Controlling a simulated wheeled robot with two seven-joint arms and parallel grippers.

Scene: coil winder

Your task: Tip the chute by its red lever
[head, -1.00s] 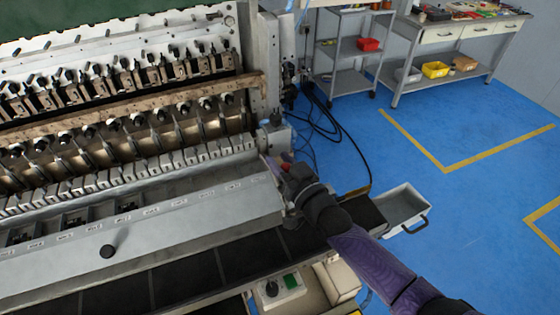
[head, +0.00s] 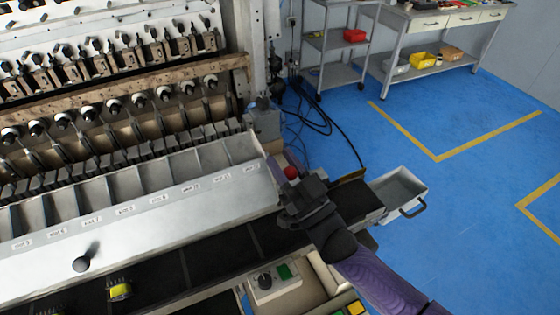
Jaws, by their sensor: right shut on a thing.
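The chute (head: 150,218) is a long pale metal trough along the front of the winding machine, with labelled bays and a dark round knob (head: 82,264) on its face. It is tipped forward toward the belt, and the bays in view look empty. The lever's red ball (head: 291,173) shows at the chute's right end. My right gripper (head: 293,188) is shut on the red lever just below the ball, and its jaws hide most of the lever. My left gripper is out of view.
A dark belt (head: 215,259) runs below the chute, carrying a yellow coil (head: 120,291) and part of another at the bottom edge. A grey bin (head: 400,186) hangs at the belt's right end. A switch box (head: 272,285) sits in front. Blue floor lies open to the right.

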